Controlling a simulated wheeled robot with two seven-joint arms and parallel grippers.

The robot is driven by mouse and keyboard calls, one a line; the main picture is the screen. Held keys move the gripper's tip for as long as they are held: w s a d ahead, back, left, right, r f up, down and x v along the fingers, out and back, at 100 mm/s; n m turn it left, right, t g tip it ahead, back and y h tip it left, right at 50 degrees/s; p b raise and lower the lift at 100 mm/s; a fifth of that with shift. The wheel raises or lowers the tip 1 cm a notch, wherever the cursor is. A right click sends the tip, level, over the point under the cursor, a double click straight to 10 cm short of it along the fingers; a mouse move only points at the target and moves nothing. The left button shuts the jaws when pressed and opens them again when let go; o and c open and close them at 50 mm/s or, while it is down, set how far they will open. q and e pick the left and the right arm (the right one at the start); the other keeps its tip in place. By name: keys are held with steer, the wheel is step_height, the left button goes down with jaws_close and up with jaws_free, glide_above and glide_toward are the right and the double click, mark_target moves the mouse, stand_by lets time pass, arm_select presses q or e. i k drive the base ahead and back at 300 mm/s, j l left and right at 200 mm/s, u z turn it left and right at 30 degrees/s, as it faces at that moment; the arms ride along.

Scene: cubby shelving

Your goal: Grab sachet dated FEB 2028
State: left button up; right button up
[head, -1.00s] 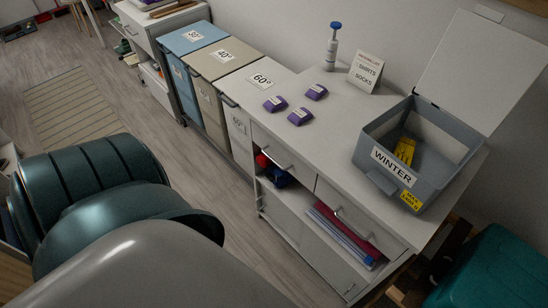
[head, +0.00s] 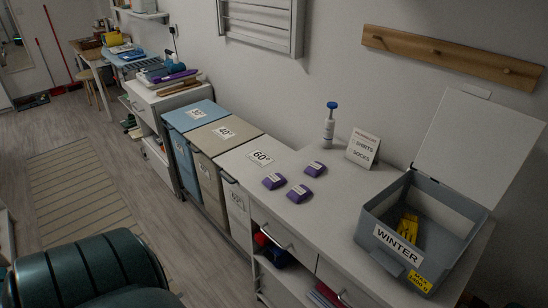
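Three small purple sachets with white labels lie on the white counter: one at the left (head: 273,181), one at the back right (head: 315,169) and one in front (head: 300,193). Their label print is too small to read, so I cannot tell which is dated FEB 2028. They lie apart from each other. Neither of my grippers shows in the head view.
A grey WINTER box (head: 400,246) with its lid up stands at the right, yellow items inside. A white bottle (head: 329,126) with a blue cap and a SHIRTS/SOCKS sign (head: 362,148) stand behind the sachets. Labelled bins (head: 225,135) stand at the left. A wooden peg rail (head: 450,55) hangs above.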

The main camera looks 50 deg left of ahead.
mark_target(273, 180)
steer(key=i, duration=0.45)
steer(key=u, duration=1.7)
